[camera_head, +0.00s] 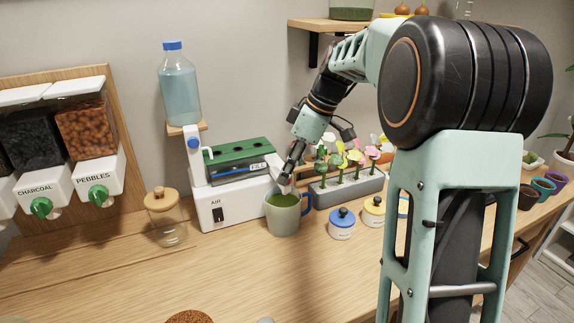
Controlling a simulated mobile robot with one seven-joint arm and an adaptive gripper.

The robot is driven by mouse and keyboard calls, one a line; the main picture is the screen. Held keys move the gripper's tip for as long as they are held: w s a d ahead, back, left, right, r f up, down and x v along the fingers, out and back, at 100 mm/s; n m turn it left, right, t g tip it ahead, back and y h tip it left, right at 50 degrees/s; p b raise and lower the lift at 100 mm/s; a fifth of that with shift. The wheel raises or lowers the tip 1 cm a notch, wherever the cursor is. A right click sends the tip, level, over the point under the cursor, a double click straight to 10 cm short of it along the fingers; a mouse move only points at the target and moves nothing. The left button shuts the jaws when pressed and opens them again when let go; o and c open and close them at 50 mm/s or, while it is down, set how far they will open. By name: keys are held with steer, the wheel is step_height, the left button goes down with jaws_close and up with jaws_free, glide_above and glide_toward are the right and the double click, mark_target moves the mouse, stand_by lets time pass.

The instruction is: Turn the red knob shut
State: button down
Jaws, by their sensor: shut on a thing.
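My gripper (286,178) is shut at the right end of the white box-shaped unit (238,205), just above the green mug (285,222). Its fingers point down and seem to be closed on the red knob, but no red shows there and the fingers hide what they hold. I cannot tell how far the knob is turned. The mug stands on the table below, with green contents and its blue handle to the right. The unit carries a tank with a green top (240,150) and a label reading FILL.
A blue-capped bottle (180,90) stands left of my forearm, above a blue knob (193,143). A planter of flowers (345,190) is close right of the mug. A blue-lidded jar (342,224) and a wooden-lidded glass jar (167,220) stand nearby. The front tabletop is mostly clear.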

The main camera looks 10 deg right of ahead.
steer(key=n+g+p, duration=0.1)
steer(key=n, duration=0.1)
steer(key=n+g+p, duration=0.1)
steer(key=n+p, duration=0.1)
steer(key=n, duration=0.1)
steer(key=shift+w+r+p, duration=0.15)
steer(key=shift+p, duration=0.15)
steer(key=shift+n+g+p, duration=0.4)
steer(key=shift+n+p, duration=0.35)
steer(key=shift+n, duration=0.45)
steer(key=c, duration=1.7)
jaws_free()
steer(key=shift+o, duration=0.2)
steer(key=v, duration=1.1)
steer(key=shift+d+r, duration=0.3)
steer(key=shift+w+a, duration=0.1)
steer(key=shift+w, duration=0.1)
